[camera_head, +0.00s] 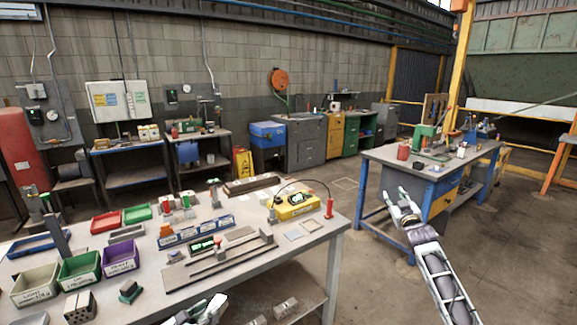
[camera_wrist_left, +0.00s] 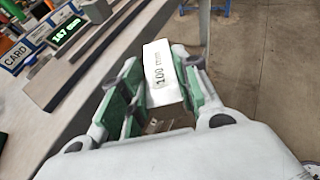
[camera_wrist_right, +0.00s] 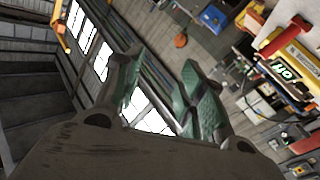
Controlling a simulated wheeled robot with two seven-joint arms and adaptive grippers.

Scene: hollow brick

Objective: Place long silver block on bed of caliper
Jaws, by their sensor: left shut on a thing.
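A silver-white block marked "100 mm" (camera_wrist_left: 162,65) is between the green-padded fingers of my left gripper (camera_wrist_left: 158,85) in the left wrist view. My left gripper (camera_head: 207,310) is at the bottom edge of the head view, in front of the table's near edge. The caliper (camera_head: 222,263) is a long grey rail with jaws on the table, beyond that gripper. Its green-lit display (camera_head: 203,244) stands behind the rail; the caliper also shows in the left wrist view (camera_wrist_left: 85,65). My right gripper (camera_head: 404,208) is open and empty, away from the table; its fingers also show in the right wrist view (camera_wrist_right: 163,88).
Red, green and purple bins (camera_head: 120,257) fill the table's left side. A yellow device (camera_head: 297,206) with a cable sits at the back right. Blue-labelled card holders (camera_head: 195,232) stand behind the caliper. Another workbench (camera_head: 430,165) is at right, with open floor between.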

